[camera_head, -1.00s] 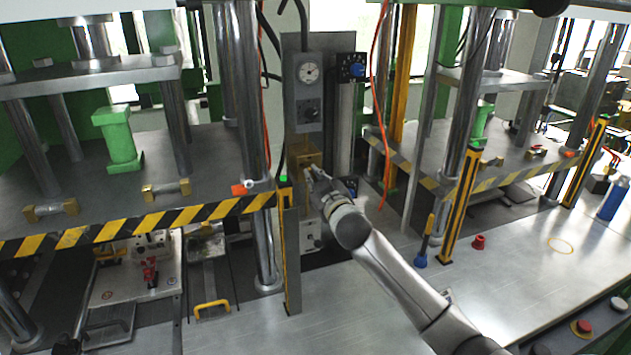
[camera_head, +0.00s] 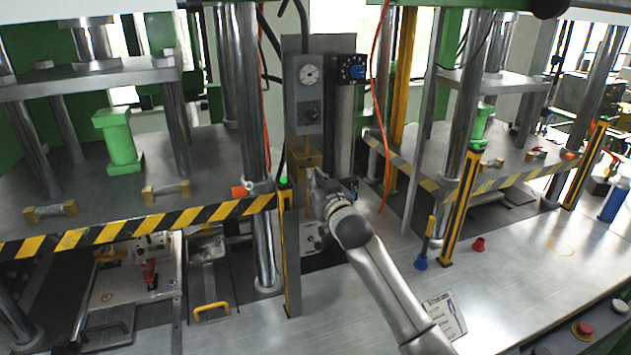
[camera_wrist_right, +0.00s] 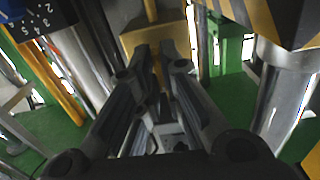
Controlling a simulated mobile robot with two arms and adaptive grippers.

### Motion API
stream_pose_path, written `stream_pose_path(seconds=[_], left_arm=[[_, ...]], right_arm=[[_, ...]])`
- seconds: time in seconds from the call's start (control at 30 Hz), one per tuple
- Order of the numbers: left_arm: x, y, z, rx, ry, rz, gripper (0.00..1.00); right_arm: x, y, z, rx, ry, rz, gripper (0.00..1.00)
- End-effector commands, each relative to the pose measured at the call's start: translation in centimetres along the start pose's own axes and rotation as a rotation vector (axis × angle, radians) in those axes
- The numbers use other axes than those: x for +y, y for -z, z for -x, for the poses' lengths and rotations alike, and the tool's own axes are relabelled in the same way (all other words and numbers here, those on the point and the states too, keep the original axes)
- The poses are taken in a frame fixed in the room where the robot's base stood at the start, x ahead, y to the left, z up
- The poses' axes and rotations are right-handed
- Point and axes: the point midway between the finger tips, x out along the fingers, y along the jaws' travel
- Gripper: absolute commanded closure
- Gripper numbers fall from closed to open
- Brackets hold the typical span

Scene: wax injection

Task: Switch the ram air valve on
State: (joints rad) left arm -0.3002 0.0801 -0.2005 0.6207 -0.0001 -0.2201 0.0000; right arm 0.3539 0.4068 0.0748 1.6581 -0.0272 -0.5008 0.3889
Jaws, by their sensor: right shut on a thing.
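The brass ram air valve block (camera_head: 302,165) sits below the grey gauge panel (camera_head: 308,90) at the middle of the head view. It also shows as a yellow block at the top of the right wrist view (camera_wrist_right: 155,36). My right gripper (camera_head: 315,180) is at the block's lower right side. In the right wrist view its fingers (camera_wrist_right: 158,75) come together just below the block, shut on the valve's small handle part. That part is mostly hidden by the fingers, so I cannot tell its exact position. My left gripper is not in view.
A chrome column (camera_head: 252,130) and a yellow-black post (camera_head: 287,245) stand left of the valve. An orange hose (camera_head: 375,110) hangs to its right. A striped guard edge (camera_head: 140,227) runs along the left press. The metal tabletop (camera_head: 520,270) at right is mostly clear.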

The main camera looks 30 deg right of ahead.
Motion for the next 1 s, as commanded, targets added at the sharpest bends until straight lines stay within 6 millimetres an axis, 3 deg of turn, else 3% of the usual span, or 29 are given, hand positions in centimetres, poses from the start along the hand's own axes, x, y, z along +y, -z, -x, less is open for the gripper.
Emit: stream_pose_path(seconds=[0.2, 0.23, 0.4, 0.77, 1.0], left_arm=[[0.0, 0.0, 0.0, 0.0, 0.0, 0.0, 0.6], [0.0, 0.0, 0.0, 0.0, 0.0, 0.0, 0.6], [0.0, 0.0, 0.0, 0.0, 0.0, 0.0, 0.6], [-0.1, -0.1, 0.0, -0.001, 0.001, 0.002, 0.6], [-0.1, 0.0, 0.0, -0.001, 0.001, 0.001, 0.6]], right_arm=[[0.0, 0.0, 0.0, -0.001, 0.0, -0.005, 1.0], [0.0, 0.0, 0.0, -0.001, 0.001, -0.005, 0.91], [0.0, 0.0, 0.0, -0.001, 0.0, -0.004, 0.71], [0.0, 0.0, 0.2, -0.001, 0.0, -0.002, 0.71], [-0.1, -0.1, 2.7, -0.001, 0.001, -0.002, 0.71]])
